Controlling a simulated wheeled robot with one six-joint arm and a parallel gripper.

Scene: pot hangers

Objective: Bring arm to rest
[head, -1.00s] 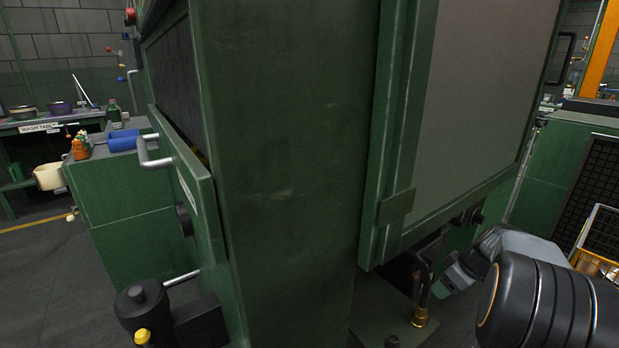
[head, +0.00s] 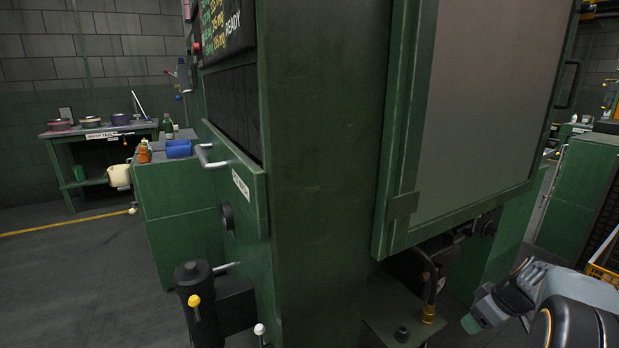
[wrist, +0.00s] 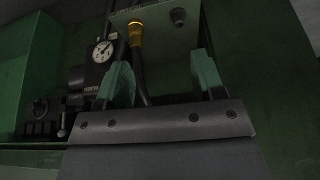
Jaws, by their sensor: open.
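My gripper (wrist: 163,78) shows in the wrist view with its two green fingers apart and nothing between them. In the head view my gripper (head: 470,322) is at the lower right, low beside the big green machine (head: 325,180), with part of my arm to its right. I cannot tell from the head view how far it is from the machine. In the wrist view a round gauge (wrist: 103,51) and a hose with a brass fitting (wrist: 135,35) lie beyond the fingers.
The machine's grey panel (head: 482,100) and its lower shelf (head: 392,318) are close to my arm. A black cylinder (head: 195,295) stands at the machine's left foot. Open floor (head: 85,280) lies at the left.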

